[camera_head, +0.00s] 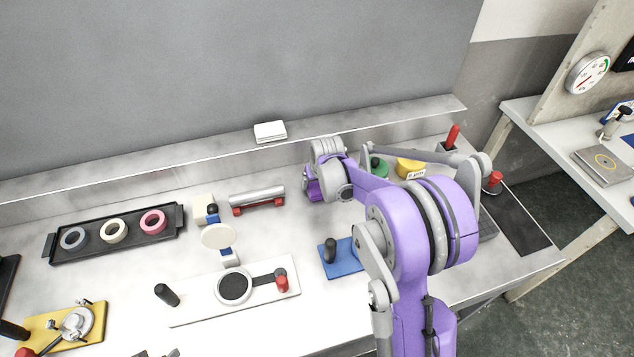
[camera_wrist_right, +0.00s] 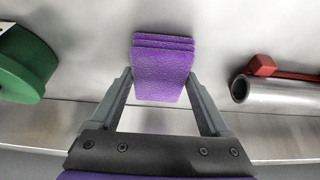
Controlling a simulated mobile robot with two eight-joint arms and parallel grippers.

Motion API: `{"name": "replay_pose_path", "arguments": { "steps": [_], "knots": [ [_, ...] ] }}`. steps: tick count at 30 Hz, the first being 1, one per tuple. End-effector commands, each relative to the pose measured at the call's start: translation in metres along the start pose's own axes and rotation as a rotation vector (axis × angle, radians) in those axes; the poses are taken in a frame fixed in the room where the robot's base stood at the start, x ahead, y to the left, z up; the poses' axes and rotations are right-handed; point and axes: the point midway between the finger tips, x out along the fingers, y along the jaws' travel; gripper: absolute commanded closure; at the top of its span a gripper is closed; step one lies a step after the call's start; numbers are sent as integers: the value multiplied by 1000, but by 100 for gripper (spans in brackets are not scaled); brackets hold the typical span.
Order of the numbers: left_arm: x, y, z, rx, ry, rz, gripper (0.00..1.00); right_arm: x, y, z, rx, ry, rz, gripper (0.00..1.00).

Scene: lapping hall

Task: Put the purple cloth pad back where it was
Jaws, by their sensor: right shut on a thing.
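The purple cloth pad (camera_wrist_right: 163,80) is between the fingers of my right gripper (camera_wrist_right: 160,86) in the right wrist view. More purple layers (camera_wrist_right: 165,40) show just beyond its far edge; I cannot tell whether they touch it. In the head view my right gripper (camera_head: 318,180) is over the back of the bench, with a bit of dark purple pad (camera_head: 312,190) showing under it. My arm hides much of this spot. Two small grey tips at the bottom edge of the head view may be my left gripper (camera_head: 157,354); too little shows to tell its state.
A metal cylinder on a red stand (camera_head: 258,198) lies left of my right gripper. A green round thing (camera_wrist_right: 22,66) and a yellow one (camera_head: 410,168) are to its right. A black tray of rings (camera_head: 115,232), a white board (camera_head: 200,308) and a blue block (camera_head: 341,262) occupy the bench.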

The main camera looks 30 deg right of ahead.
Motion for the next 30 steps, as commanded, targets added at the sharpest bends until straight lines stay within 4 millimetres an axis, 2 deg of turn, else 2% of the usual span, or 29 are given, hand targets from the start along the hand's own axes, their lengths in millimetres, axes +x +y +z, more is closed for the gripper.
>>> {"name": "replay_pose_path", "arguments": {
  "steps": [8,9,12,19,23,26,30],
  "knots": [
    [3,0,2,0,-2,0,50,3,0,2,0,0,0,72],
    [3,0,2,0,-2,0,50,3,0,1,0,0,0,16],
    [2,0,2,0,-1,0,50,2,0,1,0,0,0,0],
    [2,0,1,0,-1,0,50,1,0,1,0,0,0,0],
    [-1,0,-1,0,1,0,50,-7,0,-1,0,1,0,0],
    [-2,0,-1,0,1,0,50,-23,0,0,0,1,0,0],
    [-3,0,-3,0,2,0,50,-54,0,0,0,1,0,0]
  ]
}}
